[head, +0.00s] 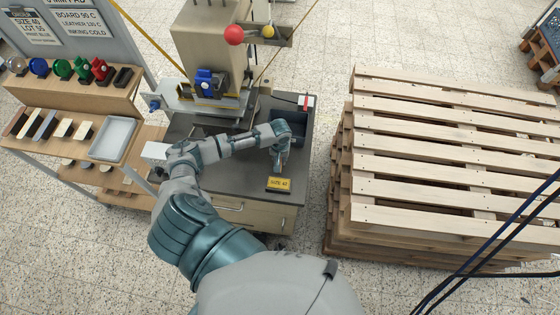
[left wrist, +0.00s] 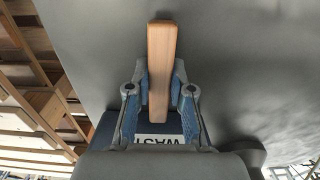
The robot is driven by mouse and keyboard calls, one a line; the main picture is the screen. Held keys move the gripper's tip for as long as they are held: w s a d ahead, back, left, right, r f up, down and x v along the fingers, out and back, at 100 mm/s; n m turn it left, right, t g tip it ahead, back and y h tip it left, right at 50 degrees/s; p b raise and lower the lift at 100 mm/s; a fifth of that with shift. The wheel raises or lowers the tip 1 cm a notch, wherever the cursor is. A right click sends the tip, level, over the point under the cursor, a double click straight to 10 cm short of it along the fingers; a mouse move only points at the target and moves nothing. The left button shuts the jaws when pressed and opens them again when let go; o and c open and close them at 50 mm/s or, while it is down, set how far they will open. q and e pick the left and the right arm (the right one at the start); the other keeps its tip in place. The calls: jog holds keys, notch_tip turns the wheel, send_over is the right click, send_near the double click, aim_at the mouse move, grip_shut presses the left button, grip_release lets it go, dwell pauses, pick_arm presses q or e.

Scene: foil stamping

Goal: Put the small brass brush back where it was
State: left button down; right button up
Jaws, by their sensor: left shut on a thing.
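My left gripper (head: 279,162) is over the grey top of the press bench, in front of the dark waste bin. In the left wrist view it (left wrist: 162,88) is shut on a long wooden handle, which I take to be the small brass brush (left wrist: 162,55). The handle lies between the two fingers and points away from the wrist. My right gripper is not in view.
The waste bin (head: 296,119) stands at the bench's right; its label (left wrist: 160,140) is partly covered. The press (head: 208,50) stands behind. Stacked pallets (head: 440,150) are right; a shelf rack (head: 75,95) is left.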

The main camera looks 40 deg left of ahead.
pick_arm(q)
jog(key=shift+f, duration=0.55)
jog(key=shift+d, duration=0.1)
jog(key=shift+d, duration=0.1)
jog(key=c, duration=1)
grip_release()
jog(key=shift+c, duration=0.2)
jog(key=shift+r, duration=0.15)
notch_tip(320, 180, up, 12)
jog(key=p, duration=0.1)
